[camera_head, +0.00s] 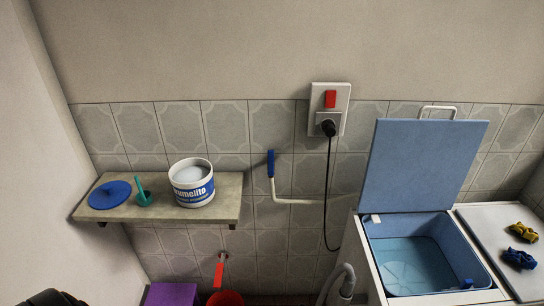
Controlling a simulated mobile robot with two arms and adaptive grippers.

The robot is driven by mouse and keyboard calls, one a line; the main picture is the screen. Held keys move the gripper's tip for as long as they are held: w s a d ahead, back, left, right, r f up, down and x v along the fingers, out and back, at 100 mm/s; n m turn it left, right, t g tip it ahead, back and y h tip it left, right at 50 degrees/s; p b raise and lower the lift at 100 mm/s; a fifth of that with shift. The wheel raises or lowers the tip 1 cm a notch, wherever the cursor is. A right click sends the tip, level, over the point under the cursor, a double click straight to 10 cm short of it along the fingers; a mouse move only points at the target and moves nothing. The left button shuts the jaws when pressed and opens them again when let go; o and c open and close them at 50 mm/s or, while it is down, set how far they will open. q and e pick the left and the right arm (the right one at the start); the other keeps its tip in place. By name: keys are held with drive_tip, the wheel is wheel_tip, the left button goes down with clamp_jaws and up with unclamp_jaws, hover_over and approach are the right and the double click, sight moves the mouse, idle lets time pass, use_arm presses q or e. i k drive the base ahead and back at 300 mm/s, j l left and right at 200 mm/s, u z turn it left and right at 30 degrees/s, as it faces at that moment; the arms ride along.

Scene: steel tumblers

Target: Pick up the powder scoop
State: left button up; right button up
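The powder scoop (145,198) is a small green scoop with its handle slanting up to the left. It rests on the wall shelf (220,213), between a blue round lid (109,195) and an open white tub (194,195) labelled in blue, with pale powder inside. A dark part that looks like my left gripper (50,298) just shows at the bottom left edge, well below and left of the scoop. Its fingers cannot be made out. My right gripper is not in view.
A washing machine (412,267) with its blue lid (420,165) raised stands at the right. A pipe with a blue handle (270,164) and a hanging black cable (329,190) are on the wall. A red bucket (226,298) and purple item (171,294) are below the shelf.

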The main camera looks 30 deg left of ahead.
sight(144, 198)
drive_tip(key=u, duration=1.95)
drive_tip(key=z, duration=2.2)
drive_tip(key=u, duration=2.1)
drive_tip(key=i+l+u, duration=0.1)
drive_tip(key=u, duration=0.15)
